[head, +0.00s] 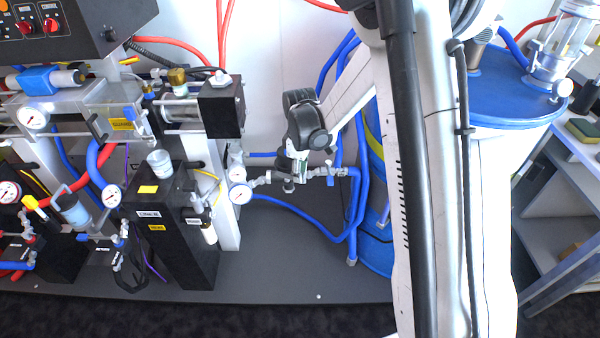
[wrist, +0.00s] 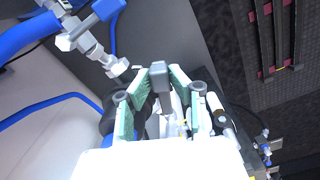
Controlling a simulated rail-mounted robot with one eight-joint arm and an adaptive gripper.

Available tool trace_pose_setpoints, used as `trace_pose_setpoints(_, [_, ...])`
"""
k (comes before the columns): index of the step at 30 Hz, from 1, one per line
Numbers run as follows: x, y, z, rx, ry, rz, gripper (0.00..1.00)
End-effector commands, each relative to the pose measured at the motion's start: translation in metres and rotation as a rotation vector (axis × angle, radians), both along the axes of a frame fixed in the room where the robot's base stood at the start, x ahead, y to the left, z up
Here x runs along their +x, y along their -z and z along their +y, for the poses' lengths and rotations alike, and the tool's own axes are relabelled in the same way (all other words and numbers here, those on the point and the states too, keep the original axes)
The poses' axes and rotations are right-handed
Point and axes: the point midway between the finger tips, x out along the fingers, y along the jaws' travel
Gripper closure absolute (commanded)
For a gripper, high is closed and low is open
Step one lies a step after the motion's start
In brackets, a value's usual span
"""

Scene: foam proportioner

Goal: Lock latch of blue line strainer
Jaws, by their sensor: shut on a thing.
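The blue line strainer (head: 289,184) sits in the small grey pipe run between the round gauge and the blue hose, right of the black-and-white cabinet in the head view. My gripper (head: 296,156) reaches down onto it from above. In the wrist view my gripper's (wrist: 162,80) green-padded fingers stand on either side of a small grey block (wrist: 159,77), and they are closed on it. The block appears to be the strainer's latch part, but its exact position is unclear. My fingers and wrist hide much of the strainer body in the head view.
A gauge (head: 240,193) stands just left of the strainer. Blue hoses (head: 310,218) loop below and to the right. A blue drum (head: 372,240) stands to the right, partly behind my arm. The dark base plate (head: 290,270) is clear in front.

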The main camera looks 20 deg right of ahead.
Motion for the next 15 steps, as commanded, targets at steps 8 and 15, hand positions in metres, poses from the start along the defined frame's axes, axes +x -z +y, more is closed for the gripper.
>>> trace_pose_setpoints(8, [-0.0037,0.0006,0.0033,0.0,0.102,0.0,1.0])
trace_pose_setpoints(15, [-0.009,0.0009,0.0098,0.0,0.298,0.0,1.0])
